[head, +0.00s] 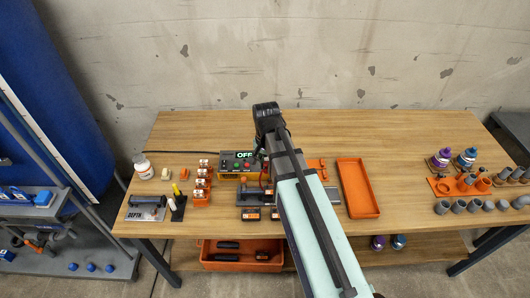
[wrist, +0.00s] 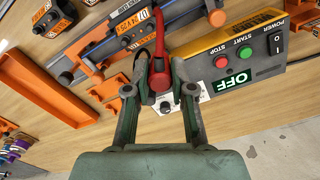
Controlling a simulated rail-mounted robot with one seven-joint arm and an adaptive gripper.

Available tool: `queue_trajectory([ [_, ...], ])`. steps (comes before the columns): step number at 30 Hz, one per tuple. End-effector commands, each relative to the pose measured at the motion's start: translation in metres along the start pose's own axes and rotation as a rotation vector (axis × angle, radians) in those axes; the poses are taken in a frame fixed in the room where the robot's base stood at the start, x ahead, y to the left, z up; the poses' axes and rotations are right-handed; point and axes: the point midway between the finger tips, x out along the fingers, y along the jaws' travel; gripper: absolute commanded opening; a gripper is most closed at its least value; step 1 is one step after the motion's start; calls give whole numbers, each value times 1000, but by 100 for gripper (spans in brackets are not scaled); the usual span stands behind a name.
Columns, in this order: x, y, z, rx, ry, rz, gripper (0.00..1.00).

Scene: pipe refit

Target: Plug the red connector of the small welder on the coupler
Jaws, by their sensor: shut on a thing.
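The small welder (head: 238,166) stands at the back middle of the table, with a dark panel, a lit OFF display and red and green buttons. In the wrist view the welder (wrist: 250,62) fills the upper right. My gripper (wrist: 160,84) is shut on the red connector (wrist: 160,62), beside the left end of the welder. A red lead runs up from it. In the head view my arm hides the gripper and the connector.
An empty orange tray (head: 358,188) lies right of my arm. Small orange-and-white items (head: 202,180), a white bottle (head: 143,167) and a depth tool (head: 147,208) stand at left. Grey pipe fittings (head: 475,206) crowd the right end. Bare wood lies between tray and fittings.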

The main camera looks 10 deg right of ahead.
Motion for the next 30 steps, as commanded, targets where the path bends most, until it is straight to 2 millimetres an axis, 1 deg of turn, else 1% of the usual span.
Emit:
queue_trajectory([
  [1, -2, 7, 10, 82, 1, 0, 0],
  [3, -2, 11, 16, 199, 2, -2, 0],
  [9, 1, 15, 21, 460, 5, -6, 0],
  [12, 0, 14, 20, 535, 6, -8, 0],
  [15, 1, 14, 20, 578, 6, -8, 0],
  [20, 5, 14, 20, 594, 6, -8, 0],
  [26, 17, 14, 20, 592, 6, -9, 0],
  [30, 29, 14, 20, 592, 6, -9, 0],
])
